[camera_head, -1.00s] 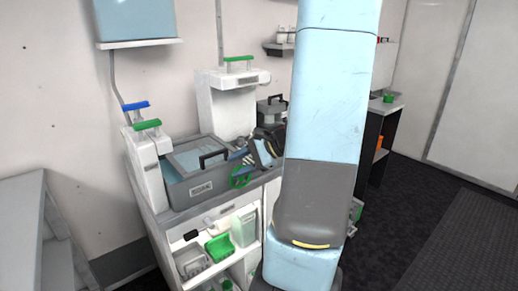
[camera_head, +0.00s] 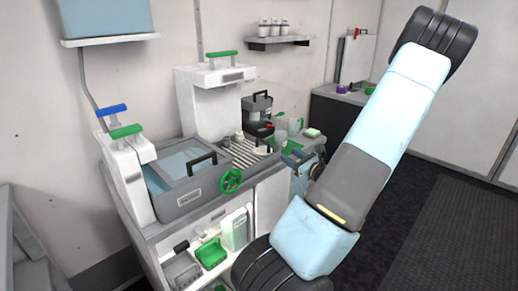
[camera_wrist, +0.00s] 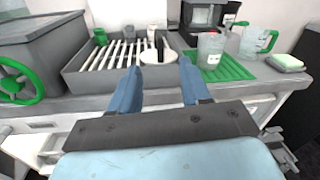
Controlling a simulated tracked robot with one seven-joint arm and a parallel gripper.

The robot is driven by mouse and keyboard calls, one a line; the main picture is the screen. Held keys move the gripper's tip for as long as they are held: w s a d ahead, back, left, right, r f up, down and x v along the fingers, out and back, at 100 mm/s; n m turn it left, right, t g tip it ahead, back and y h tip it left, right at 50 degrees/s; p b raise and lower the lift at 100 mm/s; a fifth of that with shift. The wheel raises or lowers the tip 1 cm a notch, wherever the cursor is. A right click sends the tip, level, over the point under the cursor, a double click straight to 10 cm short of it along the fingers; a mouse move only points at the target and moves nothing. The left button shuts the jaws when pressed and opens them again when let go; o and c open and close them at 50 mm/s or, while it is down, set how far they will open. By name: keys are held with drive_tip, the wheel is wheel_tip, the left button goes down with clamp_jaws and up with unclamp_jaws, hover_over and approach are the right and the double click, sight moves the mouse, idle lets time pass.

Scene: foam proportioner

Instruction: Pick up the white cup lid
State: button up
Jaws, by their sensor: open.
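In the wrist view a round white piece (camera_wrist: 153,57), which looks like the cup lid, lies at the right end of a slatted tray (camera_wrist: 75,72). A dark upright part shows at it; I cannot tell whether they are joined. My gripper (camera_wrist: 160,70) is open, its two blue fingers pointing towards the lid, one on each side in the picture. Nothing is between the fingers; they appear short of the lid. In the head view my gripper (camera_head: 297,163) is at the counter's front edge, right of the slatted tray (camera_head: 248,153). I cannot clearly make out the lid there.
A green valve wheel (camera_wrist: 20,84) is at left. A black machine (camera_wrist: 208,14) stands behind.

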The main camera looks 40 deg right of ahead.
sight(269, 146)
drive_tip(key=shift+w+d+f, duration=0.1)
drive_tip(key=shift+w+f, duration=0.05)
drive_tip(key=shift+w, duration=2)
drive_tip(key=shift+w+d+f, duration=0.1)
drive_tip(key=shift+w+f, duration=0.1)
drive_tip(key=shift+w, duration=2)
drive_tip(key=shift+w+d+f, duration=0.1)
drive_tip(key=shift+w+f, duration=0.05)
drive_tip(key=shift+w, duration=2.5)
clamp_jaws()
